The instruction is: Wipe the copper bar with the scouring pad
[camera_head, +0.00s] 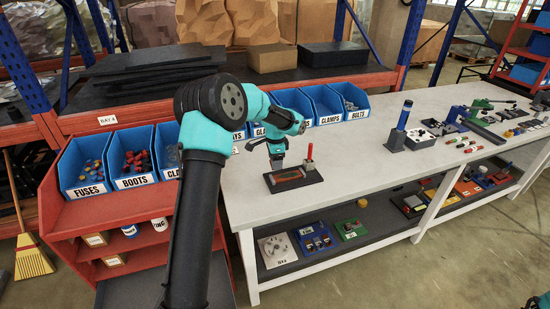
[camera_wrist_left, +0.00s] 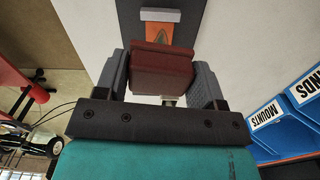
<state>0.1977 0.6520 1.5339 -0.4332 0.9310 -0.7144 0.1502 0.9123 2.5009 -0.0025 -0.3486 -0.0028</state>
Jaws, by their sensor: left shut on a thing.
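The scouring pad (camera_wrist_left: 162,75) is a dark red block. My left gripper (camera_head: 277,163) is shut on it, with one grey finger on each side in the left wrist view. The copper bar (camera_wrist_left: 156,33) shows as an orange strip on a dark base, just beyond the pad, which hides part of it. In the head view the dark base (camera_head: 314,178) lies on the white bench, with an orange-red piece on it under my left gripper. I cannot tell whether the pad touches the bar.
Blue labelled bins (camera_head: 134,158) line the back and left. A blue-topped cylinder on a block (camera_head: 402,122) stands to the right. The white bench (camera_head: 355,165) between is clear.

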